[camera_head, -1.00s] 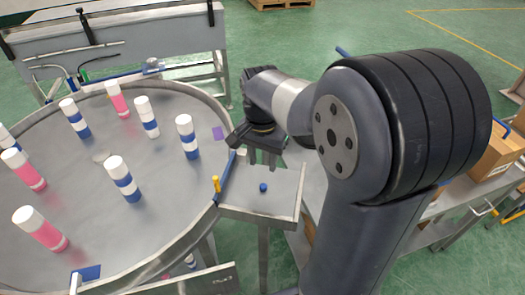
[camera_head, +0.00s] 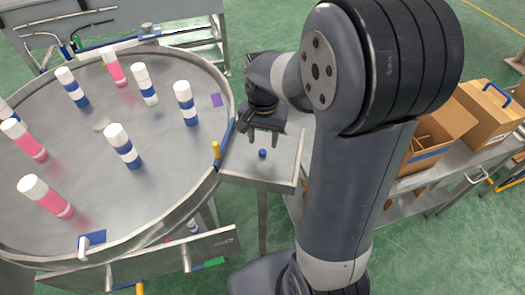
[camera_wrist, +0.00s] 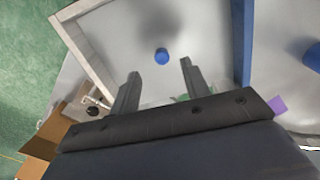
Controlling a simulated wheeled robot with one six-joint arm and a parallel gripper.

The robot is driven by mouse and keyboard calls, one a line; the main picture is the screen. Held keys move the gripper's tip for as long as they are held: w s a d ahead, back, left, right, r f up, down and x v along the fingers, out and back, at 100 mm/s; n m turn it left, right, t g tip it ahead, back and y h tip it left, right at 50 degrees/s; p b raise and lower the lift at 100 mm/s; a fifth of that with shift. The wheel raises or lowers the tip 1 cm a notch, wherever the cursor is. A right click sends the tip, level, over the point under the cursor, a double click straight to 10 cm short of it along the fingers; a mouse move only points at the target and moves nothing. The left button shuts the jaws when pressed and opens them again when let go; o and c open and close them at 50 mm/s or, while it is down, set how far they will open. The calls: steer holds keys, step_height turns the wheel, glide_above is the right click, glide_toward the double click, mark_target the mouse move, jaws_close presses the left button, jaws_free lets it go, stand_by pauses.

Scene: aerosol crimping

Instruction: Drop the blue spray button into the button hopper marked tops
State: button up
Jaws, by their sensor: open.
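The blue spray button (camera_head: 262,153) is a small blue piece on the square metal side tray (camera_head: 285,171) beside the round table. It also shows in the wrist view (camera_wrist: 161,57), beyond my fingertips and between their lines. My gripper (camera_head: 263,143) is open and empty, pointing down over the tray close to the button. In the wrist view the two fingers (camera_wrist: 159,70) stand apart and do not touch the button. I cannot make out a hopper marked tops in these views.
The round table (camera_head: 75,185) at left carries several white-capped cans, striped blue or pink (camera_head: 44,196). A yellow-handled piece (camera_head: 216,150) stands at the table's edge by the tray. Cardboard boxes (camera_head: 437,131) sit on a bench at right.

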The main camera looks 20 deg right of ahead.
mark_target(262, 155)
step_height(262, 155, down, 5)
steer(key=shift+w+r+p, duration=0.1)
steer(key=shift+p, duration=0.35)
steer(key=shift+c, duration=0.3)
jaws_close()
